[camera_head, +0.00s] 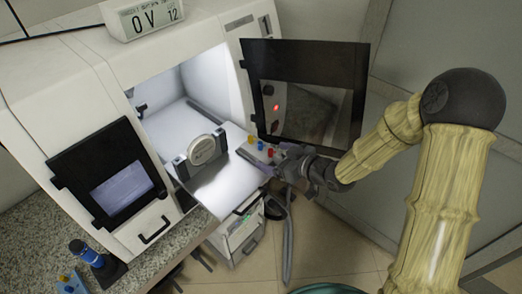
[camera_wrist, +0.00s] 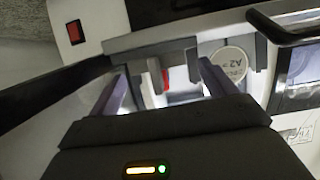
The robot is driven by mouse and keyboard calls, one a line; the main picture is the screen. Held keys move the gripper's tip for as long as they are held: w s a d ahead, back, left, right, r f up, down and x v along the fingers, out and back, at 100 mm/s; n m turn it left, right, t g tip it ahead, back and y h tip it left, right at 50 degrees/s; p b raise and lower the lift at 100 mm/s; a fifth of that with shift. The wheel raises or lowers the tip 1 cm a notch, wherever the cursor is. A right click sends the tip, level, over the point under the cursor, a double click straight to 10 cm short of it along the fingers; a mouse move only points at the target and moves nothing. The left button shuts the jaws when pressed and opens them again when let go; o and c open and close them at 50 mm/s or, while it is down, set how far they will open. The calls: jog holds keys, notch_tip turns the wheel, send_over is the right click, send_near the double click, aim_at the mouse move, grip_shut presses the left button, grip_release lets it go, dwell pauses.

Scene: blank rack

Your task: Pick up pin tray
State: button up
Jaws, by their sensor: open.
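My gripper (camera_head: 262,163) is at the right front of the white machine's open chamber, beside a row of small yellow, blue and red pegs or knobs (camera_head: 261,147). I cannot tell whether these belong to a pin tray or to the machine. In the wrist view my gripper (camera_wrist: 163,72) has its two fingers spread wide. Grey upright pieces and a red spot (camera_wrist: 166,80) show between the fingers, with no clear grip on anything. A small blue piece with yellow dots (camera_head: 68,284) lies at the lower left on the counter, partly cut off.
A round pale disc (camera_head: 203,149) stands in a dark holder at the chamber front; it also shows in the wrist view (camera_wrist: 232,62). The dark door (camera_head: 305,90) hangs open to the right. A blue-capped tool (camera_head: 90,255) stands on the speckled counter (camera_head: 30,222).

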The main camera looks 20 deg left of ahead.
jog(key=x, duration=0.2)
jog(key=shift+w+a+f, duration=0.1)
jog(key=shift+w+a, duration=0.05)
jog(key=shift+a, duration=0.15)
jog(key=shift+c, duration=0.4)
jog(key=c, duration=1.3)
jog(key=shift+c, duration=0.2)
notch_tip(320, 180, up, 18)
jog(key=p, duration=0.2)
